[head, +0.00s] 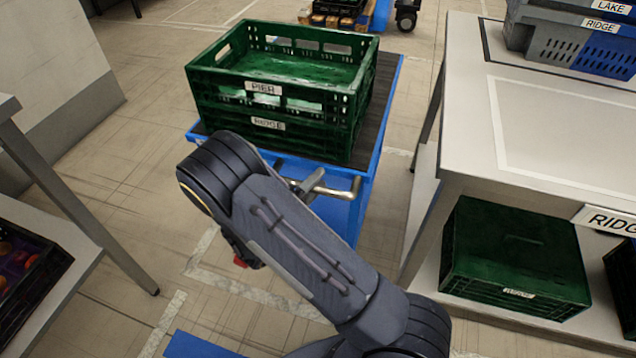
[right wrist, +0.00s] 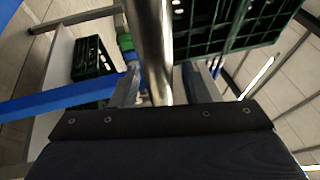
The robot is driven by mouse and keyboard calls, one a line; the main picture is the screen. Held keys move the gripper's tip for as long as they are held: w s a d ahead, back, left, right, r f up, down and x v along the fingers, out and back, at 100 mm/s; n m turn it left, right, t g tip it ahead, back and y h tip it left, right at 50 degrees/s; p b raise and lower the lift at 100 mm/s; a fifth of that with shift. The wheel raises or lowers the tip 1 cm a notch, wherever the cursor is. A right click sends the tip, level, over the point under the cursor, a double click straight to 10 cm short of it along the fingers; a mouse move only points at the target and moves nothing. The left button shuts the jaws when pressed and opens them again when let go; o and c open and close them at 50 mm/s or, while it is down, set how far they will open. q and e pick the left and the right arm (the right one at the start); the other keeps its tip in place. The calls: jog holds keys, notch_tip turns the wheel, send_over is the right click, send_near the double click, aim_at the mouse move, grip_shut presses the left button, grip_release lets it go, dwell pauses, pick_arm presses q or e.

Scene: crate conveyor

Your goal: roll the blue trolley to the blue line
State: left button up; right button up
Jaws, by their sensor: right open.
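The blue trolley (head: 362,185) stands ahead in the head view, with a dark deck and two stacked green crates on it. The upper crate (head: 310,92) is labelled PIER and the lower one (head: 315,135) RIDGE. The trolley's metal handle (head: 335,191) sticks out on my side. My right gripper (head: 303,187) is at this handle, partly hidden by my arm. In the right wrist view its jaws (right wrist: 163,85) are open, with the handle bar (right wrist: 150,40) running between them. A blue strip (head: 200,346) on the floor, probably the blue line, shows at the bottom. My left gripper is out of view.
A table (head: 465,120) stands close on the right, with crates on top and a green crate (head: 515,262) on its lower shelf. Another bench (head: 75,215) is on the left. Floor between trolley and left bench is free.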

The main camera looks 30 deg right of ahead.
jog(key=shift+w+d, duration=0.1)
jog(key=shift+d, duration=0.3)
grip_shut()
jog(key=shift+a, duration=0.1)
